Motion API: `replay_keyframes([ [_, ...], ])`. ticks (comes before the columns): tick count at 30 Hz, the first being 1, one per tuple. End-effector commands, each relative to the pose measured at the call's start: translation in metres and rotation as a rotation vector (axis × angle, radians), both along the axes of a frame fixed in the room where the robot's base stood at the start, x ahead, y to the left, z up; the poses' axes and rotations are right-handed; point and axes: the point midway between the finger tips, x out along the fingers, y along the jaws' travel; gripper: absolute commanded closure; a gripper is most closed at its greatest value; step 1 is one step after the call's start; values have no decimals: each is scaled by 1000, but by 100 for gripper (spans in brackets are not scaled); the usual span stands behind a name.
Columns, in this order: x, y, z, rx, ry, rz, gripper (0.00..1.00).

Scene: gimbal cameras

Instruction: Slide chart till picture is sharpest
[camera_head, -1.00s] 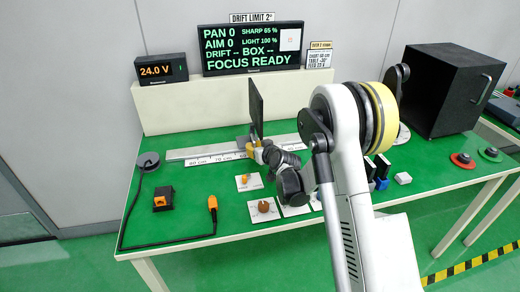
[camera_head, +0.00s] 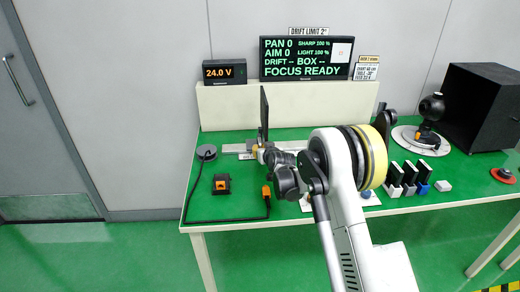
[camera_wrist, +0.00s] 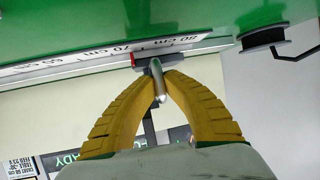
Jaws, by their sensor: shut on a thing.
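The chart, a thin dark upright panel (camera_head: 264,112), stands on the pale rail (camera_head: 236,149) near its left end and is seen nearly edge-on. My gripper (camera_head: 260,150) is at the foot of the chart. In the wrist view its yellow fingers (camera_wrist: 157,88) are shut on a small silver peg (camera_wrist: 157,72). The screen (camera_head: 306,58) reads SHARP 100 %, LIGHT 100 %, PAN 0, AIM 0 and FOCUS READY. DRIFT and BOX show dashes.
A gimbal camera (camera_head: 432,108) stands on a round white plate at the right, beside a black box (camera_head: 482,105). A cable with an orange plug (camera_head: 266,192) and a black-orange block (camera_head: 221,184) lie at the table's left. Several dark upright pieces stand right of my arm.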

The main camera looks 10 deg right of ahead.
Motion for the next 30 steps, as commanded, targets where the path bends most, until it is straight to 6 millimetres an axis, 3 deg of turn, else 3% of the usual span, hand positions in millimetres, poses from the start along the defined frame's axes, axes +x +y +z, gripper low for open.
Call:
replay_keyframes([
  [7, 0, 0, 0, 0, 0, 0, 100],
  [10, 0, 0, 0, 0, 0, 0, 66],
  [22, -6, -2, 3, 0, -1, -1, 66],
  [30, -55, -12, 24, 1, 0, -1, 66],
])
